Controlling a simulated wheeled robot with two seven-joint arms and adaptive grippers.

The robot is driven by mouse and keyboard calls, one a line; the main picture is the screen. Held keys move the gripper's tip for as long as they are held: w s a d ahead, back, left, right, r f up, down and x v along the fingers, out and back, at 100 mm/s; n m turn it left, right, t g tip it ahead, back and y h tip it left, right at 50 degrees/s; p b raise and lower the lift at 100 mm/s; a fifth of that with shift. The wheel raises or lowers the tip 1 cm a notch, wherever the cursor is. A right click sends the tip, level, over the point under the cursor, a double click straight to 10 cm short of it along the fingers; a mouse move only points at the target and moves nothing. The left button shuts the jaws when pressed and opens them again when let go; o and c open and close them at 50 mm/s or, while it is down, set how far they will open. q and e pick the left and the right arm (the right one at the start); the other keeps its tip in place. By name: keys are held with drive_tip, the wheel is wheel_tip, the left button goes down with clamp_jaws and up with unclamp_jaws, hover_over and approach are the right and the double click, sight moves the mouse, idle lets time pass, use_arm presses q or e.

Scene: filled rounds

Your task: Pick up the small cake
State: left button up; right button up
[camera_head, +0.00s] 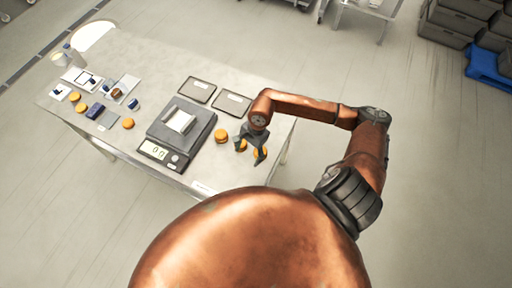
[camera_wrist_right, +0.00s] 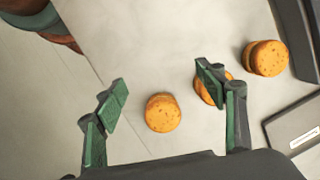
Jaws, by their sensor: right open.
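Three round orange-brown cakes lie near my right gripper (camera_head: 252,145). One cake (camera_wrist_right: 163,113) lies between the two fingers in the right wrist view, not touched by either; it looks smaller than the cake at the upper right (camera_wrist_right: 265,58). A third cake (camera_wrist_right: 216,94) is partly hidden behind the right-hand finger. In the head view one cake (camera_head: 260,154) shows at the fingers, and the cake nearest the scale (camera_head: 221,135) stands clear. My right gripper, also in the wrist view (camera_wrist_right: 163,84), is open and empty above the table. My left gripper is not in view.
On the table (camera_head: 150,75), a scale (camera_head: 155,150) carries a pale block (camera_head: 179,122), left of the gripper. Two dark trays (camera_head: 232,102) lie behind. More cakes (camera_head: 128,124) and small items are at the left. The table's edge is close to the gripper.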

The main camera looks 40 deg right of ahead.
drive_tip(key=d+h, duration=0.1)
drive_tip(key=d, duration=0.3)
drive_tip(key=d+n+h, duration=0.1)
drive_tip(key=d, duration=0.1)
drive_tip(key=shift+w+d+f+h, duration=0.25)
drive_tip(key=shift+w+d+h, duration=0.05)
drive_tip(key=f, duration=0.2)
drive_tip(key=f+p, duration=0.1)
drive_tip(key=f, duration=0.1)
drive_tip(key=f+p, duration=0.1)
drive_tip(key=f, duration=0.1)
drive_tip(key=shift+d, duration=0.3)
drive_tip(key=shift+f, duration=0.55)
drive_tip(key=shift+c, duration=0.6)
drive_tip(key=c, duration=0.8)
drive_tip(key=shift+o, duration=0.2)
